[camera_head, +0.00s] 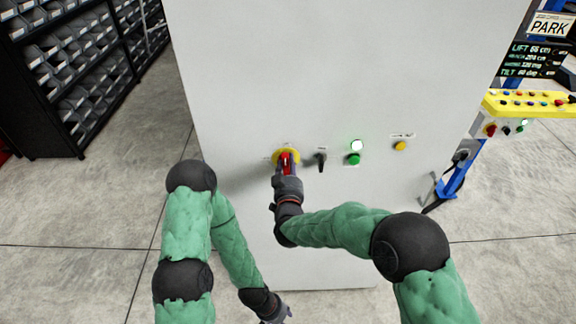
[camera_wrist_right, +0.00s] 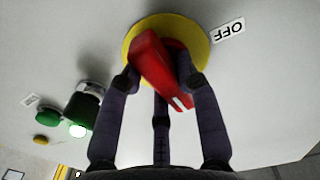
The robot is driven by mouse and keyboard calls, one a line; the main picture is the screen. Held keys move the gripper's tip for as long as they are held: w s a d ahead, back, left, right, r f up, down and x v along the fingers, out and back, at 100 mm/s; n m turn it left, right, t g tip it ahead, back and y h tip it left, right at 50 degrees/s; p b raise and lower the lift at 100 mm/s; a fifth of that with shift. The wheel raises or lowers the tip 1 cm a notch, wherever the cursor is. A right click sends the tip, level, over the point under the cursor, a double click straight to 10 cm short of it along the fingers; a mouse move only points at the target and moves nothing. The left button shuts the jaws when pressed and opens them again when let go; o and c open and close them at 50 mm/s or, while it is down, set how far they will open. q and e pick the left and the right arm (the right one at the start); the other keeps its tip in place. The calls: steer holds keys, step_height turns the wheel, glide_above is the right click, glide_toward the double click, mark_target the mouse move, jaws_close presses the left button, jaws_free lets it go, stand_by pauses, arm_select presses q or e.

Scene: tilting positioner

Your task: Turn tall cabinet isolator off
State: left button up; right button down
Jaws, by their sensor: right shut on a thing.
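The isolator's red handle (camera_head: 286,160) sits on a yellow round plate (camera_head: 291,153) on the front of the tall grey cabinet (camera_head: 330,70). My right gripper (camera_head: 286,172) is at the handle and partly hides it in the head view. In the right wrist view, the fingers of my right gripper (camera_wrist_right: 165,80) are closed around the red handle (camera_wrist_right: 158,68). The handle lies slanted across the yellow plate (camera_wrist_right: 190,38). A label reading OFF (camera_wrist_right: 228,30) is beside the plate. My left gripper (camera_head: 277,312) hangs low near the bottom edge, and its fingers are too small to judge.
Right of the isolator are a black selector (camera_head: 320,159), a green button (camera_head: 354,159), a lit lamp (camera_head: 357,145) and a yellow button (camera_head: 400,146). A black bin rack (camera_head: 75,75) stands at left. A yellow console (camera_head: 530,104) is at right. The floor at left is clear.

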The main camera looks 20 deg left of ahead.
steer(key=n, duration=0.3)
steer(key=shift+r+n, duration=0.15)
steer(key=shift+n, duration=0.25)
steer(key=n+p, duration=0.1)
steer(key=n, duration=0.3)
steer(key=shift+r+n, duration=0.1)
steer(key=shift+n, duration=0.2)
steer(key=n+p, duration=0.1)
steer(key=n, duration=0.3)
steer(key=shift+a+r, duration=0.1)
steer(key=shift+a, duration=0.05)
steer(key=shift+a+n+p, duration=0.1)
steer(key=shift+n+p, duration=0.6)
steer(key=shift+n, duration=1.7)
steer(key=shift+s, duration=0.1)
steer(key=c, duration=0.9)
jaws_free()
